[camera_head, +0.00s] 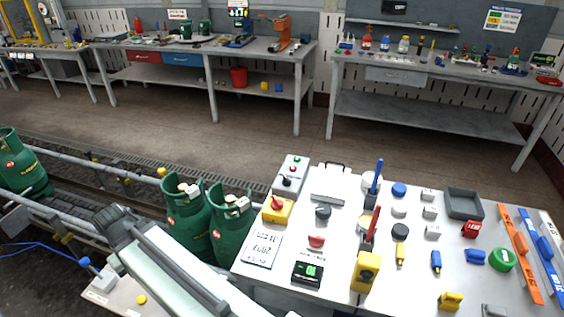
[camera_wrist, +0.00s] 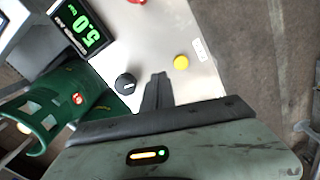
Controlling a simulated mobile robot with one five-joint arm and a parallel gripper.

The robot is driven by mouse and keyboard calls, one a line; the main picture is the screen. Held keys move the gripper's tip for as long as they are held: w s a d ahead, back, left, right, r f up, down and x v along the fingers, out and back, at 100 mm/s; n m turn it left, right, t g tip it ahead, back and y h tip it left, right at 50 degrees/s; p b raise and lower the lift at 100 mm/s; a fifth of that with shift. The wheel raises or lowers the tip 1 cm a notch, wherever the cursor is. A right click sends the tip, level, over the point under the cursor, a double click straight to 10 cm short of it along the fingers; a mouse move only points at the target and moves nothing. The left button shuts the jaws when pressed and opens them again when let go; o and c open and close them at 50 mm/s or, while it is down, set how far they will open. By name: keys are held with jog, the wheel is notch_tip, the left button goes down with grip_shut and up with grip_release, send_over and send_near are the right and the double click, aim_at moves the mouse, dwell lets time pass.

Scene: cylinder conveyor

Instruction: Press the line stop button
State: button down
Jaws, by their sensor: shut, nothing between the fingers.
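My gripper (camera_wrist: 158,76) shows in the wrist view with its dark fingers together and empty, over a pale panel (camera_wrist: 148,45). A yellow button (camera_wrist: 180,62) lies to the right of the fingertips, and a black knob (camera_wrist: 125,83) to their left; both look apart from the fingers. A red part (camera_wrist: 136,1) is cut off at the top edge of the panel. Which part is the line stop button I cannot tell. In the head view, a yellow box with a red button (camera_head: 277,204) stands on the table. My gripper cannot be made out there.
A 5.0 display (camera_wrist: 80,28) and a green gas cylinder (camera_wrist: 62,110) stand left of the fingers. In the head view, green cylinders (camera_head: 190,215) stand by the conveyor rail (camera_head: 100,165). A cluttered white table (camera_head: 330,275) is at right. The floor behind is clear.

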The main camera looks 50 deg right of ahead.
jog(key=shift+w+a+r, duration=0.1)
jog(key=shift+w+a, duration=0.15)
jog(key=shift+w, duration=0.1)
jog(key=w+d+r+m+t+h+p, duration=0.1)
jog(key=w+d+r+m+h, duration=0.1)
jog(key=d, duration=1)
jog(key=w+d+r+m+h+p, duration=0.1)
jog(key=w+d, duration=0.1)
jog(key=d, duration=1)
jog(key=w+d+r+m+t+h+p, duration=0.1)
jog(key=w+d+r+m+h, duration=0.1)
jog(key=d, duration=0.9)
jog(key=s+d+r+m+h, duration=0.1)
jog(key=s+d, duration=0.3)
jog(key=d, duration=0.7)
jog(key=s+d+r+m+g+h+p, duration=0.1)
jog(key=s+d+r, duration=0.2)
jog(key=d, duration=0.8)
jog(key=s+d+r+m+g+h, duration=0.1)
jog(key=s+d, duration=0.4)
jog(key=d, duration=0.5)
jog(key=shift+s+d+r+m+h+p, duration=0.35)
jog(key=shift+r+m+h, duration=0.2)
jog(key=shift+r, duration=0.35)
